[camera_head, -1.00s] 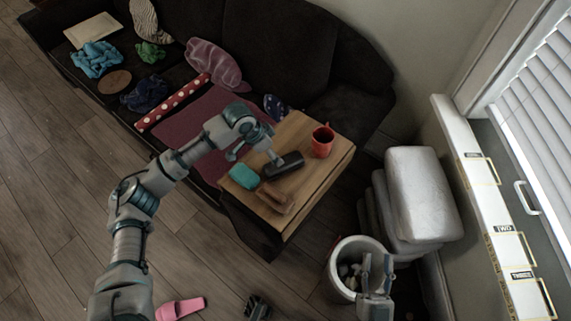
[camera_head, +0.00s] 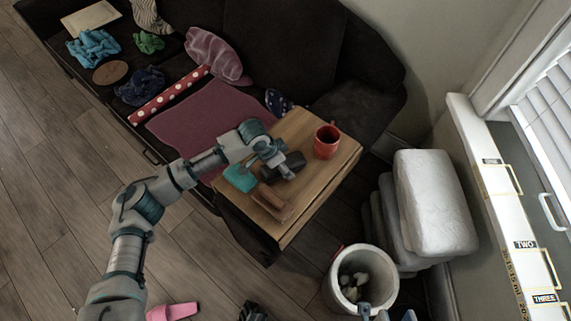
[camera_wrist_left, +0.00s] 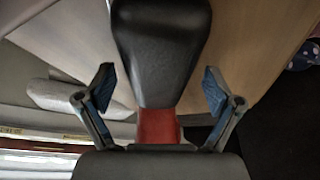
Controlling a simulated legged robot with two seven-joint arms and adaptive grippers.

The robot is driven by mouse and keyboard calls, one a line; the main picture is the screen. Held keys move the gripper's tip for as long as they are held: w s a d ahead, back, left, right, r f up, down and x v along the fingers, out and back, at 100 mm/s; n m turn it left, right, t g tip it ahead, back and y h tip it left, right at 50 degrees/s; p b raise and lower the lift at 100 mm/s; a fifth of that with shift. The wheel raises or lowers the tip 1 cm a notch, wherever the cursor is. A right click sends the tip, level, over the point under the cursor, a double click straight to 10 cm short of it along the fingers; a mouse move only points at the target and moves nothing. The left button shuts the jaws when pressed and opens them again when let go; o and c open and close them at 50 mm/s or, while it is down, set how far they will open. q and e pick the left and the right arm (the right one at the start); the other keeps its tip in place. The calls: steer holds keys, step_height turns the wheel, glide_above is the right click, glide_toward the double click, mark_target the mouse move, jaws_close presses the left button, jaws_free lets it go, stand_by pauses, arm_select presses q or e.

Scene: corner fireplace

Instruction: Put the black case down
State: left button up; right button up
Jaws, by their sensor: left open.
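The black case (camera_head: 294,165) lies on the small wooden table (camera_head: 318,182), partly covered by my left gripper in the head view. In the left wrist view the black case (camera_wrist_left: 160,45) is large, with its lower end towards the space between my left gripper's fingers. My left gripper (camera_wrist_left: 160,88) is open, with a finger apart on each side of the case. In the head view the left gripper (camera_head: 278,165) is over the table at the case. My right gripper (camera_head: 386,312) is cut off by the bottom edge near the bin, its visible fingertips apart.
A red mug (camera_head: 326,141) stands beyond the case. A teal item (camera_head: 239,178) and a brown item (camera_head: 271,203) lie on the near side of the table. The dark sofa (camera_head: 285,45) with cloths, a white bin (camera_head: 379,298) and stacked cushions (camera_head: 433,203) surround it.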

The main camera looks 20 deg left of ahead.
arm_select(q)
steer(key=shift+r, duration=0.1)
steer(key=shift+r, duration=0.1)
steer(key=shift+c, duration=0.7)
steer(key=c, duration=1.3)
